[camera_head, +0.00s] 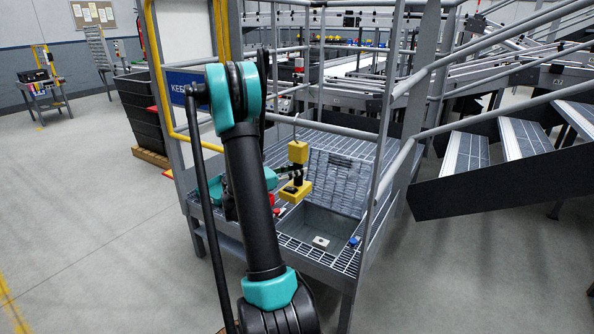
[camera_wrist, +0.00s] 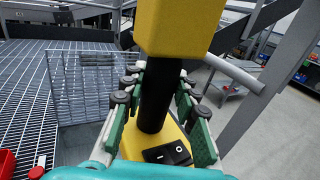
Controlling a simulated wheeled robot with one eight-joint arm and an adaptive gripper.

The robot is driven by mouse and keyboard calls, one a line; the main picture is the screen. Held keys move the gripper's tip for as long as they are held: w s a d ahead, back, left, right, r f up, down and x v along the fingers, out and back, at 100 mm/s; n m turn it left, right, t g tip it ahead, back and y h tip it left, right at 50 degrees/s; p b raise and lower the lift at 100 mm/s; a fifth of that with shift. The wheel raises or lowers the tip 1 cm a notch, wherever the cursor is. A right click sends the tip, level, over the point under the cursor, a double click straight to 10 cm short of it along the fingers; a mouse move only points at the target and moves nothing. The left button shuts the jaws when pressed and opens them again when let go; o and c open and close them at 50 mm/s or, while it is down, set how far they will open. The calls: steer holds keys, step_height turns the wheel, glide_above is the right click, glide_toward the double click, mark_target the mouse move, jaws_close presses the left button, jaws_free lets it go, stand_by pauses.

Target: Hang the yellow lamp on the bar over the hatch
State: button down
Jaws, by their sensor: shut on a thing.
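The yellow lamp (camera_head: 297,152) has a yellow top block, a black stem and a yellow base, with a thin hook above it. It is upright in the air over the hatch (camera_head: 307,221). My gripper (camera_head: 293,173) is shut around its black stem. In the wrist view, the fingers of my gripper (camera_wrist: 160,90) lie on both sides of the lamp's stem (camera_wrist: 157,95), above a base with a black rocker switch. A grey bar (camera_head: 345,130) runs behind and right of the hook; it appears apart from it. The hook is outside the wrist view.
The hatch lid (camera_head: 337,182) stands open behind the opening. Slanted grey handrails (camera_head: 398,170) and stairs (camera_head: 520,140) stand to the right. Grating (camera_head: 352,147) surrounds the hatch.

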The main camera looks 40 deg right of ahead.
steer(key=c, duration=1.1)
jaws_free()
steer(key=a, duration=1.2)
steer(key=s+a+f+m+t+y, duration=0.2)
steer(key=s+a+m+y, duration=0.3)
steer(key=a, duration=0.3)
steer(key=s+a+f+m+t+y, duration=0.2)
steer(key=s+a+f+m+y, duration=0.3)
steer(key=a, duration=0.4)
steer(key=s+a+f+m+t+y, duration=0.1)
steer(key=s+a+f+m+y, duration=0.2)
steer(key=s+a+m+y, duration=0.4)
steer(key=shift+s+a+f+t+y, duration=0.4)
steer(key=shift+s+a+y, duration=0.1)
steer(key=shift+s+a, duration=0.3)
steer(key=shift+d, duration=0.1)
